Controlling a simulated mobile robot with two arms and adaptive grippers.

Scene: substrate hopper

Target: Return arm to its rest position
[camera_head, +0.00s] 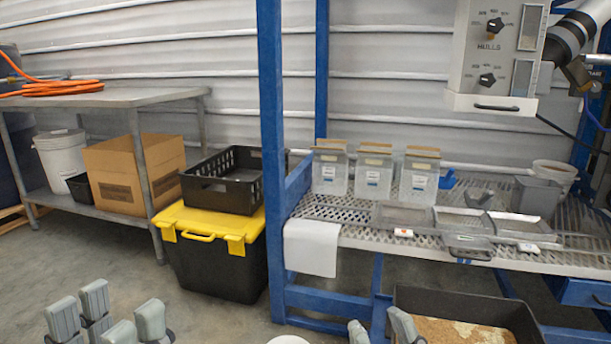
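My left gripper (107,316) shows at the bottom left edge of the head view, with several grey fingertips pointing up and gaps between them. It looks open, and nothing is seen between the fingertips. My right gripper (381,330) shows at the bottom edge, right of the middle, just left of a black tray of brown substrate (470,333). Only its grey fingertips are in view, apart from each other, with nothing seen between them. Both arms and the gripper bodies are below the picture, so their pose is hidden.
A blue-framed rack (345,234) holds clear bins, shallow trays and a grey tub. A control box (497,50) hangs above it. A yellow-lidded black tote (210,260) carries a black crate (230,178). A grey table (100,98) stands left.

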